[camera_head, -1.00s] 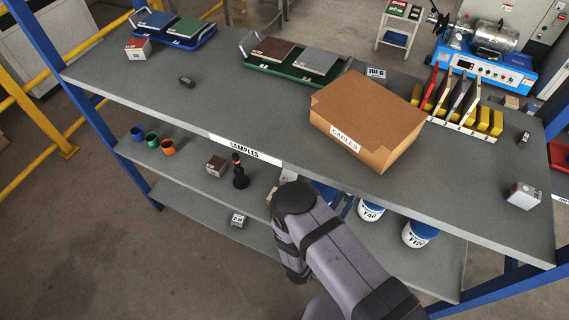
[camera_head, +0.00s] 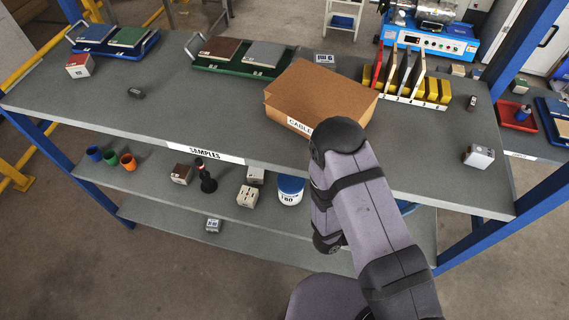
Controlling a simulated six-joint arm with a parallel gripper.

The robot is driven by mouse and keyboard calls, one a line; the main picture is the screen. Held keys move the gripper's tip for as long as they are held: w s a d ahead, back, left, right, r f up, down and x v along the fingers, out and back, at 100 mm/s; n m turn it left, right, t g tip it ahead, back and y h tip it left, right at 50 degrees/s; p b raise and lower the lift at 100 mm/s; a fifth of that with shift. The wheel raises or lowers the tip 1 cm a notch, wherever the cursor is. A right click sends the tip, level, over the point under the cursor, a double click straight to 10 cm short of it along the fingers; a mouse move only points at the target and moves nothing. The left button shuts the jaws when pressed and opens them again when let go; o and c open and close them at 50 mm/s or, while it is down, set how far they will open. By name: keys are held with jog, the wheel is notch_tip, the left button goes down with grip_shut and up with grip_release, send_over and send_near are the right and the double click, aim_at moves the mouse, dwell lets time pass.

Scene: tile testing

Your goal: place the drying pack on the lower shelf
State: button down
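No object in view can be told as the drying pack for sure; small printed boxes stand on several levels. Below the top shelf (camera_head: 170,122), labelled SAMPLES, are a middle shelf (camera_head: 140,173) and a bottom shelf (camera_head: 160,211). A small grey box (camera_head: 213,225) sits on the bottom shelf. Pale boxes (camera_head: 247,197), a brown-topped box (camera_head: 181,174) and a white tub with a blue lid (camera_head: 290,190) stand on the middle shelf. My arm rises at the right of centre and hides part of the shelves. My gripper is not in view.
A cardboard CABLES box (camera_head: 318,92) stands on the top shelf, its front partly behind my arm. Right of it is a rack of upright plates (camera_head: 405,80). A dark bottle (camera_head: 206,178) and small coloured cups (camera_head: 110,158) stand on the middle shelf. The bottom shelf's left part is clear.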

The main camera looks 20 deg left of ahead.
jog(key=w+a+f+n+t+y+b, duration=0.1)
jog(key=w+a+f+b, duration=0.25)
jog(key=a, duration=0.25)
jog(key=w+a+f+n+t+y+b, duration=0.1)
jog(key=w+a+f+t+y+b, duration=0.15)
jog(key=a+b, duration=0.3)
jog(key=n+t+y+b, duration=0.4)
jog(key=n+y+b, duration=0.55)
jog(key=b, duration=2.15)
send_over(232, 185)
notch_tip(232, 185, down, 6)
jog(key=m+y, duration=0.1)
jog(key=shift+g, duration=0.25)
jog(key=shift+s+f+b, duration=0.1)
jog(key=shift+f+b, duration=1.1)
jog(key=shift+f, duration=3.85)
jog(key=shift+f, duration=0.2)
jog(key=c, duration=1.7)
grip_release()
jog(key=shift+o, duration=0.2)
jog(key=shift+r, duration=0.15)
